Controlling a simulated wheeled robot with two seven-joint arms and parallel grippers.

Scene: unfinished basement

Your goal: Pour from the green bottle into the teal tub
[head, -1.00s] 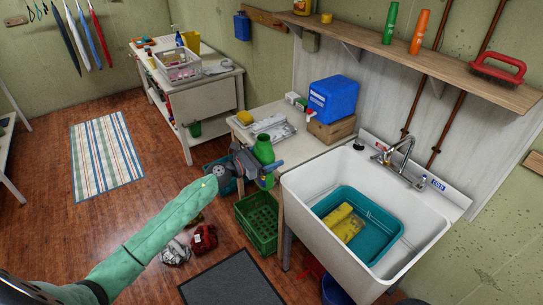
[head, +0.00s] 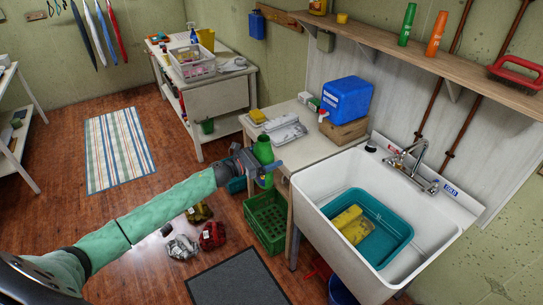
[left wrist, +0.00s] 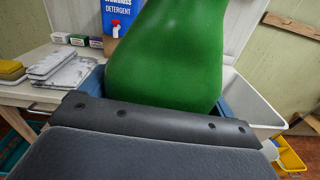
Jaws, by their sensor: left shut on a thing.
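The green bottle (head: 263,152) is upright in my left gripper (head: 258,168), just in front of the small table beside the sink. My left gripper is shut on it. In the left wrist view the bottle (left wrist: 168,55) fills the middle above the dark gripper body, and its top is out of the picture. The teal tub (head: 398,222) sits inside the white sink, to the right of the bottle and apart from it. Yellow things (head: 351,224) lie in the tub. My right gripper is not in view.
The white sink (head: 322,205) has a faucet (head: 418,160) at its back right. A blue detergent container (head: 346,98) stands on a cardboard box (head: 343,131) on the table (head: 312,147). A green crate (head: 267,220) is on the floor below the bottle. A shelf (head: 450,75) runs above the sink.

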